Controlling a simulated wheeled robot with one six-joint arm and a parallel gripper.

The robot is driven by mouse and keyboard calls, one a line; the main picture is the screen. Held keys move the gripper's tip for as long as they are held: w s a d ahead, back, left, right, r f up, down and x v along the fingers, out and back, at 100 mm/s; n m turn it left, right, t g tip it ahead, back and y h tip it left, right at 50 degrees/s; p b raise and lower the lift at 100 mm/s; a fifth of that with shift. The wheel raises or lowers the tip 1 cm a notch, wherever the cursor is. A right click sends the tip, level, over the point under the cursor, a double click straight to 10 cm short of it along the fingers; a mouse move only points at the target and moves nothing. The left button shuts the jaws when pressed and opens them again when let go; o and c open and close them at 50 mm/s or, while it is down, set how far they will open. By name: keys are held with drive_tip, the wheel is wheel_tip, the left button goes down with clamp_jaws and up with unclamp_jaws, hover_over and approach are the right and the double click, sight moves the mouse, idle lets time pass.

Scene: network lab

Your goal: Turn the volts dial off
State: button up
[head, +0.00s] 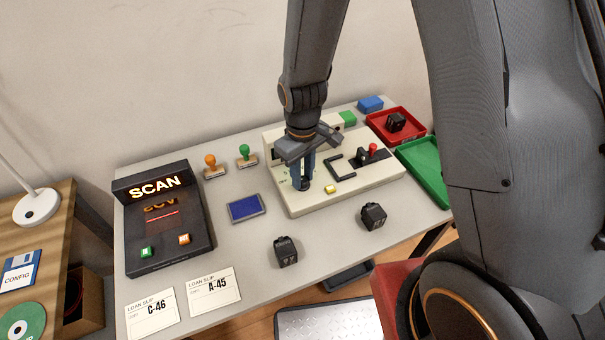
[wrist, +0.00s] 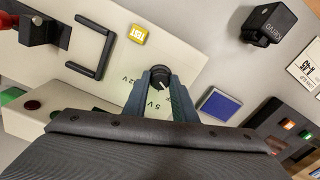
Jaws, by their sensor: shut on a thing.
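The volts dial (wrist: 160,75) is a small black knob with a white pointer mark on the cream tester (head: 355,193). The labels 5V and 12V show beside it in the wrist view; no off mark is readable. The pointer is slanted, and I cannot tell exactly which label it meets. My gripper (wrist: 161,80) is shut on the dial, one finger on each side. In the head view my gripper (head: 303,185) points down onto the left part of the tester, and its fingers mostly hide the dial.
The tester also bears a yellow TEST button (wrist: 138,34), a black bracket (wrist: 92,47) and a red-knobbed lever (head: 373,148). Black adapters (head: 285,252) stand in front. A blue pad (head: 246,208), stamps (head: 245,154) and a SCAN unit (head: 165,225) are left; red (head: 413,136) and green trays are right.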

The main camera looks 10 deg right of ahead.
idle(0.4)
drive_tip(key=o, duration=1)
drive_tip(key=shift+o, duration=0.2)
drive_tip(key=shift+r, duration=0.1)
drive_tip(key=shift+r+b, duration=0.65)
drive_tip(key=shift+r, duration=3.15)
drive_tip(key=s+d+r+m, duration=0.3)
drive_tip(key=s+d, duration=0.1)
drive_tip(key=d, duration=0.2)
drive_tip(key=s+d+r+m+t, duration=0.1)
drive_tip(key=s+d+r+m, duration=0.2)
drive_tip(key=d, duration=0.3)
drive_tip(key=shift+s+d+m, duration=0.2)
drive_tip(key=shift+s+m, duration=0.15)
drive_tip(key=shift+m, duration=0.25)
